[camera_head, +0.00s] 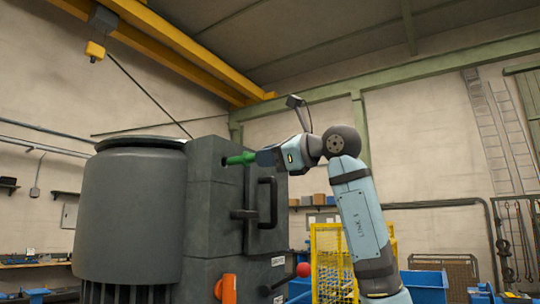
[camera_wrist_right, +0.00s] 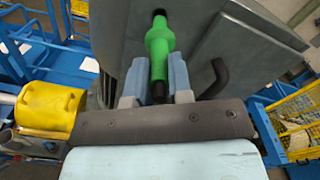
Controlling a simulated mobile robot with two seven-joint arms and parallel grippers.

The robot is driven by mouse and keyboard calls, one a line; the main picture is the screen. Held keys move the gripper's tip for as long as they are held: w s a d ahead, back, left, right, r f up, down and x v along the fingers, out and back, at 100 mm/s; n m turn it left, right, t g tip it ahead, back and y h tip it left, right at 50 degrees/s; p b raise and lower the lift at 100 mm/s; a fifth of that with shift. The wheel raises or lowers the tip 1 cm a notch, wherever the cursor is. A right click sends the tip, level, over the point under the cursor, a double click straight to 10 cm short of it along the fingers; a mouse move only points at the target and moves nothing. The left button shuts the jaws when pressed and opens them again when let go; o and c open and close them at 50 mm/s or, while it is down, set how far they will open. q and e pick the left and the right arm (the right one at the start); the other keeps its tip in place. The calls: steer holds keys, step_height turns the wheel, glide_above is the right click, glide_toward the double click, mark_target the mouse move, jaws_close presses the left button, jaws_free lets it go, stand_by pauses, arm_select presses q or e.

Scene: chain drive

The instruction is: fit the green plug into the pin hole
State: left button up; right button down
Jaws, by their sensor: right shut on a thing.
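The green plug (camera_head: 240,158) is held level, its narrow end pointing left at the face of the grey machine housing (camera_head: 207,200). My right gripper (camera_head: 262,158) is shut on it. In the right wrist view, the plug (camera_wrist_right: 160,45) stands between the two pale fingers of my right gripper (camera_wrist_right: 155,80). A small dark round spot, which looks like the pin hole (camera_wrist_right: 159,13), shows right at the plug's far end. I cannot tell whether the tip is inside it or just in front of it. My left gripper is not in view.
A dark handle (camera_head: 266,203) stands out from the housing just below my right gripper. An orange part (camera_head: 226,288) and a red-knobbed lever (camera_head: 303,270) are lower down. A yellow mesh guard (camera_head: 328,255) stands behind my right arm.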

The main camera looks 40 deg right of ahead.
mark_target(248, 160)
steer(key=shift+p, duration=0.35)
stand_by(1.5)
steer(key=shift+p+x, duration=1.35)
steer(key=shift+x, duration=1.65)
steer(key=c, duration=1)
jaws_free()
steer(key=shift+o, duration=0.2)
steer(key=v, duration=0.1)
steer(key=b+v, duration=0.1)
steer(key=shift+s+d+f, duration=0.15)
steer(key=shift+s+f, duration=0.05)
steer(key=shift+s, duration=0.05)
steer(key=b+v, duration=0.3)
steer(key=v, duration=0.8)
steer(key=shift+s+r+b, duration=0.2)
steer(key=shift+b, duration=0.15)
